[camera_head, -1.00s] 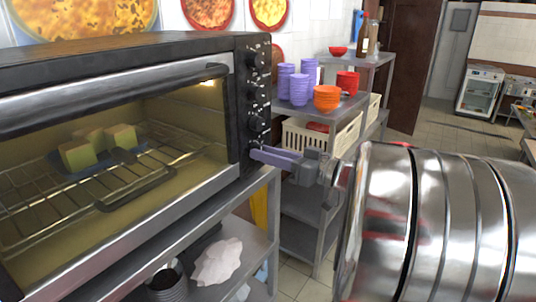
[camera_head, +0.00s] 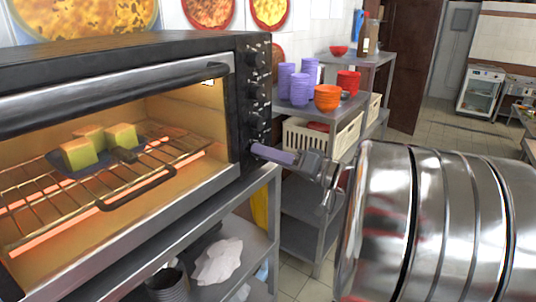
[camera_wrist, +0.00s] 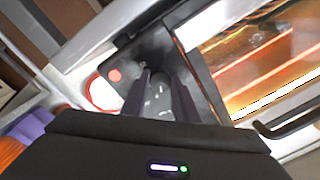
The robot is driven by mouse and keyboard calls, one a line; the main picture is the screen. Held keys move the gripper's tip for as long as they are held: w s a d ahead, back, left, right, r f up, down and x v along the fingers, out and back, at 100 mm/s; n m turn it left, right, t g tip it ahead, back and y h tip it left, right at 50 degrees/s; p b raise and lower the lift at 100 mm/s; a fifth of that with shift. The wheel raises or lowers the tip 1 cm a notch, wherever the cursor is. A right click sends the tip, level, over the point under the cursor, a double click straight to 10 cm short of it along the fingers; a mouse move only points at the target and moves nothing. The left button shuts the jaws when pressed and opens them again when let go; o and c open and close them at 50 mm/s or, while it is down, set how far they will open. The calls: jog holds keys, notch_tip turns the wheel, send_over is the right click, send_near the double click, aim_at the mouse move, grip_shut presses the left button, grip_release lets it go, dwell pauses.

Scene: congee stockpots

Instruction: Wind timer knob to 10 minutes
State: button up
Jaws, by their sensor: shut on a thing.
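A black toaster oven (camera_head: 110,45) stands at the left in the head view, with a column of knobs on its right-hand panel (camera_head: 256,85). My gripper (camera_head: 257,150) reaches this panel from the right at its lower end. Its purple-grey fingers are shut on the lowest knob, the timer knob, which they mostly hide in the head view. In the wrist view the timer knob (camera_wrist: 160,98) shows between the two fingers, with pale marks around it on the panel. The oven's inside (camera_head: 190,115) glows orange, with lit heating bars. I cannot read the minutes setting.
Yellow-green blocks (camera_head: 84,152) sit on a dark tray on the oven's wire rack (camera_head: 60,190). A grey shelf (camera_head: 300,205) behind holds purple cups (camera_head: 300,90), orange bowls (camera_head: 326,97) and a cream crate (camera_head: 300,137). Pale crumpled paper (camera_head: 218,262) lies below the oven.

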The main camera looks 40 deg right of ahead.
jog(key=shift+f+m+t+h, duration=0.1)
jog(key=shift+m+t+h, duration=0.25)
jog(key=shift+m, duration=5.05)
jog(key=o, duration=1.1)
jog(key=shift+c, duration=0.2)
jog(key=r+v, duration=0.1)
jog(key=v, duration=1.2)
jog(key=shift+s+d+f, duration=0.2)
jog(key=shift+s+f, duration=0.15)
jog(key=shift+f, duration=0.15)
